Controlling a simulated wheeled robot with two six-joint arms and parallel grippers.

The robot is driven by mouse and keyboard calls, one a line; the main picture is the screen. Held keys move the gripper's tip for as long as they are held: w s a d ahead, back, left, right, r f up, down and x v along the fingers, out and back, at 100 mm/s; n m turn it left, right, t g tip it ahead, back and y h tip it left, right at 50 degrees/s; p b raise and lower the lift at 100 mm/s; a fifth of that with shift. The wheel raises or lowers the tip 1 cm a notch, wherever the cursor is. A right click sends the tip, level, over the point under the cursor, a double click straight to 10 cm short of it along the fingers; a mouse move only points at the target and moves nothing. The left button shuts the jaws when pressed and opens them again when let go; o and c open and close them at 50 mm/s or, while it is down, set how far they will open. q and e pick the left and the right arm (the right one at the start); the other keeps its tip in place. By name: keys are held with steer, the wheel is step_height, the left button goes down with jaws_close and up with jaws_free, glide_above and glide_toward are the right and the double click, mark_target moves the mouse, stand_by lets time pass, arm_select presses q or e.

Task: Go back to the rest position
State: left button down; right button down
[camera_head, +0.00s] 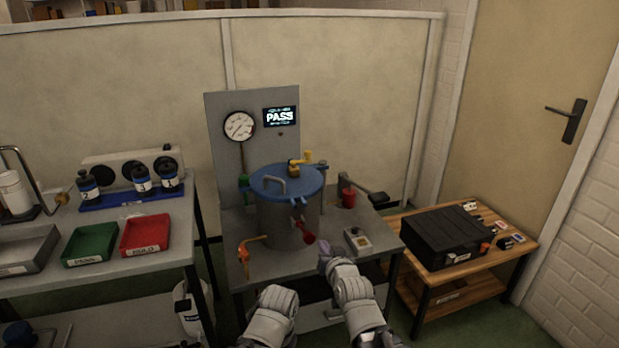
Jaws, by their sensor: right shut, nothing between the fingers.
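The sealed cylinder (287,222) stands upright on the middle metal table, with a blue lid (270,183) on top. A red-handled valve (308,238) is on its front. My right gripper (325,262) is at the table's front edge, below and right of the cylinder and apart from it. It is shut and empty, seen small and partly behind my right arm. My left arm shows at the bottom middle, in front of the table. I cannot make out its gripper. The display (280,117) on the grey panel reads PASS beside a round gauge (239,125).
A small box with a button (357,241) sits close to my right gripper. An orange valve handle (250,247) is at the table's left front. A left table holds green (91,244) and red (146,234) trays and bottles. A black case (446,238) lies on the right wooden table.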

steer(key=s+a+f+n+g, duration=0.3)
steer(key=s+f+g, duration=0.4)
steer(key=s+f, duration=0.3)
steer(key=s+d+f+n+g+h, duration=0.15)
steer(key=s+f+g+h, duration=0.4)
steer(key=s, duration=0.65)
step_height(320, 180, up, 17)
steer(key=s+g+y+p, duration=0.1)
steer(key=g+p, duration=0.1)
steer(key=p, duration=1.4)
steer(key=shift+d+f+p, duration=0.15)
steer(key=shift+d+p, duration=0.05)
steer(key=shift+p, duration=0.15)
steer(key=shift+y, duration=0.25)
